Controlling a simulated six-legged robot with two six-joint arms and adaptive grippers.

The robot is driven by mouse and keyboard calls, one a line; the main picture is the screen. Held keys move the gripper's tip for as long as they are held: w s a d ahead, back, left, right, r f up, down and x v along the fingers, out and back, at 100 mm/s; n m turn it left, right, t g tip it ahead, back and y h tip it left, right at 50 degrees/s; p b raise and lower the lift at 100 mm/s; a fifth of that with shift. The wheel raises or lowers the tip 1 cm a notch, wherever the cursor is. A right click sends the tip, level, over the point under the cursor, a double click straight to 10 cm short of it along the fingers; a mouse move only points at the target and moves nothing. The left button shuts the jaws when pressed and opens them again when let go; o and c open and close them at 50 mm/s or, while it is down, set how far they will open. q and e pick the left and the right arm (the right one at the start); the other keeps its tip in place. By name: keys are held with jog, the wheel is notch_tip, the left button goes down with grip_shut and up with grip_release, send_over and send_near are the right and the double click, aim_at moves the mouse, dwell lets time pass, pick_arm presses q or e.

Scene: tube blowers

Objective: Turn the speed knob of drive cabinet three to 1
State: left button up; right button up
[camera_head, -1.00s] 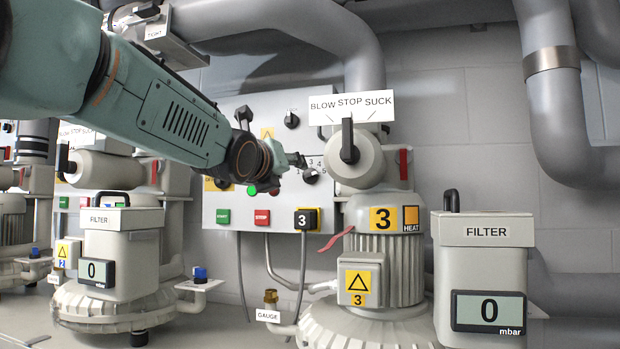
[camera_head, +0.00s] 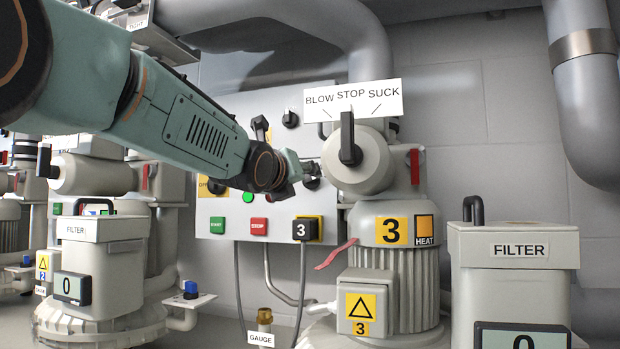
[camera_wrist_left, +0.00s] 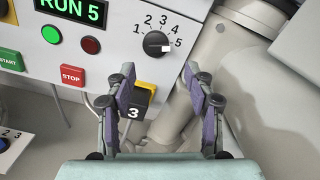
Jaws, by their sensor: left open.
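Drive cabinet three (camera_head: 245,110) is a light grey wall panel with a yellow "3" plate (camera_head: 302,229) at its lower edge. In the left wrist view its black speed knob (camera_wrist_left: 157,43) has a scale from 1 to 5, and its white mark points right, by 5. The display (camera_wrist_left: 70,10) reads RUN 5. My left gripper (camera_wrist_left: 162,88) is open and empty, with its fingertips below the knob in that view. In the head view my left gripper (camera_head: 297,168) is in front of the panel and partly hides the knob (camera_head: 312,180). My right gripper is not in view.
Green START (camera_head: 218,225) and red STOP (camera_head: 259,226) buttons sit on the panel below the gripper. Blower three (camera_head: 395,265), with its BLOW STOP SUCK lever (camera_head: 350,140), stands close on the right. A filter box (camera_head: 510,280) is further right.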

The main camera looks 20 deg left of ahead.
aim_at(311, 181)
pick_arm(q)
jog(key=w+p, duration=0.3)
jog(key=w, duration=0.3)
jog(key=shift+w+f, duration=0.1)
jog(key=shift+w, duration=0.1)
jog(key=shift+s+r, duration=0.2)
jog(key=shift+s, duration=0.15)
jog(key=shift+w+f, duration=0.2)
jog(key=shift+w, duration=0.15)
jog(key=c, duration=0.4)
grip_shut()
